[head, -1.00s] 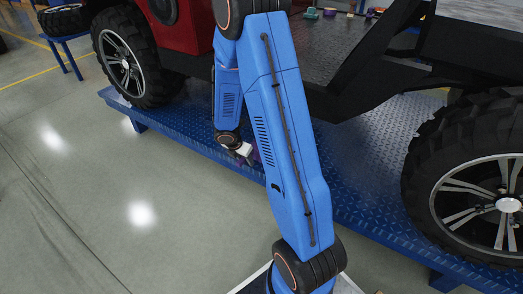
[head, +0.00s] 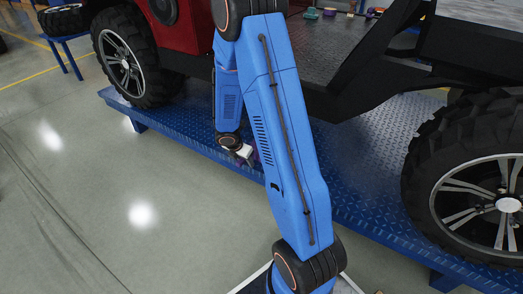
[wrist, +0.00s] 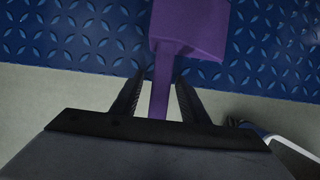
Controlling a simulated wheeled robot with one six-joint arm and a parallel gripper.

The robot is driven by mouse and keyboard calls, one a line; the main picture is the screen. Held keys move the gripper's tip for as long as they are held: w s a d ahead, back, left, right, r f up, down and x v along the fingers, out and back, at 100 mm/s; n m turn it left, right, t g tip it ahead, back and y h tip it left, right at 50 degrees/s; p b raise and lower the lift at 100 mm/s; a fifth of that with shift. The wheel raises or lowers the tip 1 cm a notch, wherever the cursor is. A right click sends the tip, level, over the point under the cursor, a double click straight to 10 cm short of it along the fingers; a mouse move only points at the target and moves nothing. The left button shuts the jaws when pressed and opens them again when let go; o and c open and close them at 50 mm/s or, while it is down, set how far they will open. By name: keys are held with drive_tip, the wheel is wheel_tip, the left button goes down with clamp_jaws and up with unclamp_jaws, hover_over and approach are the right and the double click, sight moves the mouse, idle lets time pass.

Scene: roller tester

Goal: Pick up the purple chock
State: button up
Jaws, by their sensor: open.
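The purple chock (wrist: 185,28) shows in the wrist view at the top middle, over the blue diamond plate. Its wide block is at the far end and a narrow handle runs down from it between my fingers. My gripper (wrist: 158,92) is open, with one dark finger on each side of the handle. A small gap shows beside each finger. In the head view the chock (head: 257,155) is mostly hidden behind my blue arm, and only a small purple bit shows near my gripper (head: 246,154).
The blue diamond-plate platform (head: 365,190) carries a red vehicle with large black tyres, one front left (head: 125,55) and one right (head: 475,185). Several small coloured items lie on the vehicle's flat bed (head: 330,12). The grey floor at left is clear.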

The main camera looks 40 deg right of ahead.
clamp_jaws()
drive_tip(key=shift+r, duration=0.1)
